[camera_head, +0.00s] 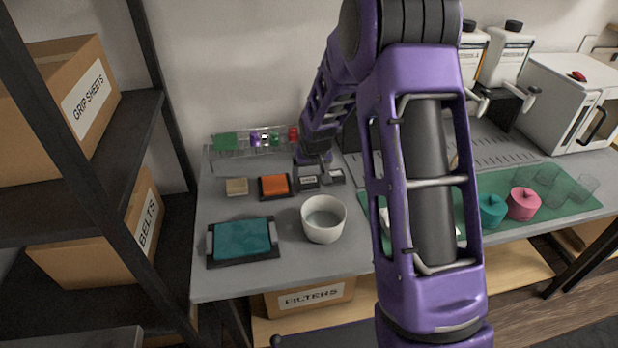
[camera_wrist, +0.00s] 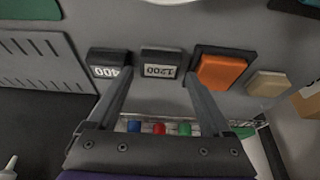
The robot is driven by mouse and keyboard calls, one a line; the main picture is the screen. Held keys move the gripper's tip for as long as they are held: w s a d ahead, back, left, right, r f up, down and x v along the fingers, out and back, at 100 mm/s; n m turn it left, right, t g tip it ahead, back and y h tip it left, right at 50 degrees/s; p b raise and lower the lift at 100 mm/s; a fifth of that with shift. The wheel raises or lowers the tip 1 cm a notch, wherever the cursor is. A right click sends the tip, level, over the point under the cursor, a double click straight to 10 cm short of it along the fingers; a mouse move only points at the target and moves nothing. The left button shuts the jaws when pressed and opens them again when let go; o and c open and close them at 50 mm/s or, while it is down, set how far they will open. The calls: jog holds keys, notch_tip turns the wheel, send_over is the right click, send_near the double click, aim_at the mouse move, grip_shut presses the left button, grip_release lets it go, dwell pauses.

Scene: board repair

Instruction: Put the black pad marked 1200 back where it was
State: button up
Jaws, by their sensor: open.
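The black pad marked 1200 (camera_wrist: 160,63) lies on the grey table, its pale label upside down in the wrist view. In the head view, this pad (camera_head: 308,182) lies just right of the orange pad. My gripper (camera_wrist: 158,82) is open, with its two fingertips apart on either side of the 1200 pad. I cannot tell whether they touch it. In the head view, my gripper (camera_head: 317,168) is low over the pads and partly hidden by my arm. A similar black pad marked 400 (camera_wrist: 107,64) lies beside it; it also shows in the head view (camera_head: 335,177).
The orange pad (camera_head: 275,185) on a black base and a beige block (camera_head: 237,187) lie to the left. A white bowl (camera_head: 323,220) and teal pad (camera_head: 241,239) are in front. A rack (camera_head: 225,152) with small coloured items stands behind.

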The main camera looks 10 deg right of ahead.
jog(key=v, duration=0.8)
jog(key=shift+r+p, duration=0.25)
jog(key=shift+p, duration=0.2)
